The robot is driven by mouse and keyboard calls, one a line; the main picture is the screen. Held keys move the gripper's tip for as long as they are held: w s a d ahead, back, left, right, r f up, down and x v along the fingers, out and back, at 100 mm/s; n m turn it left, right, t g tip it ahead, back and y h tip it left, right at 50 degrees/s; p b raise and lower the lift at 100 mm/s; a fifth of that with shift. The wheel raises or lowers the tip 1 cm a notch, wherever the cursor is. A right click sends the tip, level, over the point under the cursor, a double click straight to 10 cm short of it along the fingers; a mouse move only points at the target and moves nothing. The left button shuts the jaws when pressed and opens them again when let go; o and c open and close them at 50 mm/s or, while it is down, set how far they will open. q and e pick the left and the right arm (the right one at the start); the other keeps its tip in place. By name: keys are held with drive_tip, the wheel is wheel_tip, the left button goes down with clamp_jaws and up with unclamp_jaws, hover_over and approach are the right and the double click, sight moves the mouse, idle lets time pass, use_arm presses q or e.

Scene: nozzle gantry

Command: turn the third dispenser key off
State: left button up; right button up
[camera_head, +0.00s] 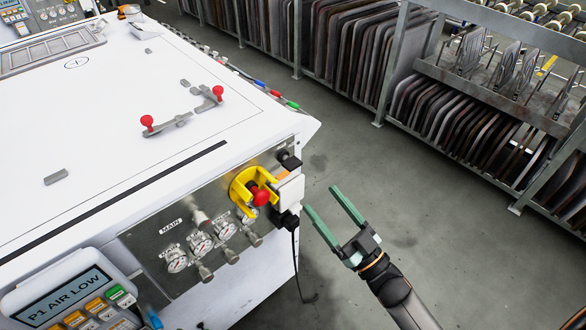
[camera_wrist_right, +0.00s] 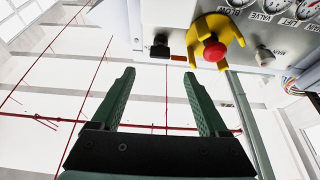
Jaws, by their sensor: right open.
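A grey control panel (camera_head: 150,245) on the white machine's side carries a row of round gauges (camera_head: 200,243) with small metal knobs (camera_head: 231,256) below them. A red button (camera_head: 261,196) in a yellow guard (camera_head: 241,184) sits at the panel's right; the button also shows in the right wrist view (camera_wrist_right: 214,51). I cannot tell which part is the third dispenser key or how it is set. My right gripper (camera_head: 333,202) is open and empty, right of the panel and apart from it. My left gripper is not in view.
Two red-knobbed levers (camera_head: 148,121) stand on the white machine top (camera_head: 110,130). A black cable (camera_head: 297,262) hangs beside the machine. Racks of dark plates (camera_head: 365,45) stand behind open grey floor (camera_head: 420,185).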

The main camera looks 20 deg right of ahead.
sight(293, 163)
drive_tip(key=x, duration=1)
drive_tip(key=shift+w+a, duration=0.1)
drive_tip(key=shift+w, duration=0.15)
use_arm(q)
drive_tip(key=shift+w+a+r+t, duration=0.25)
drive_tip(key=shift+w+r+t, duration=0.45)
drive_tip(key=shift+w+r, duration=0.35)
use_arm(e)
drive_tip(key=shift+w+a+r, duration=0.15)
drive_tip(key=shift+w+r, duration=0.05)
drive_tip(key=shift+w, duration=0.15)
drive_tip(key=c, duration=0.6)
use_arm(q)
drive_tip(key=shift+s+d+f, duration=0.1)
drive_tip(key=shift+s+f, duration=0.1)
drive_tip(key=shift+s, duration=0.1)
use_arm(e)
clamp_jaws()
